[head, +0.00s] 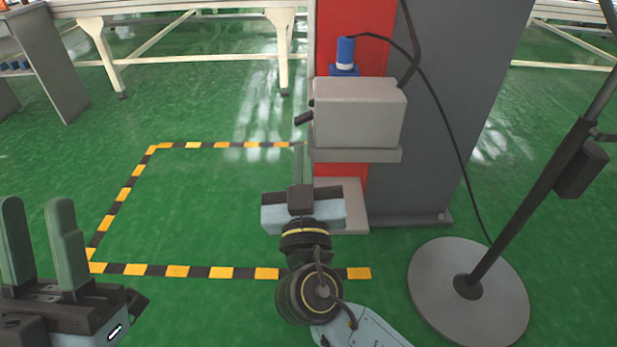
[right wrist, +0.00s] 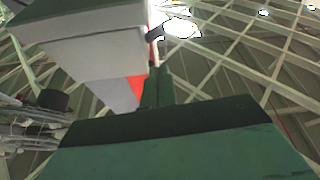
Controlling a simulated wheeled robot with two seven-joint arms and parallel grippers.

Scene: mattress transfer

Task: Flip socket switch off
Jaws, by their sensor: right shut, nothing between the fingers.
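A blue plug (head: 345,52) with a black cable sits in a blue socket behind the box. The right wrist view shows a grey box-like housing (right wrist: 85,60) from below, at upper left. Green finger parts show in the right wrist view, shut and empty. My left gripper (head: 38,235) is open and empty at lower left.
A pole stands on a round grey base (head: 468,292) at right, with the cable hanging near it. The column (head: 430,130) rises beside the box. Yellow-black tape (head: 130,190) marks clear green floor at left. White-framed tables (head: 190,20) stand behind.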

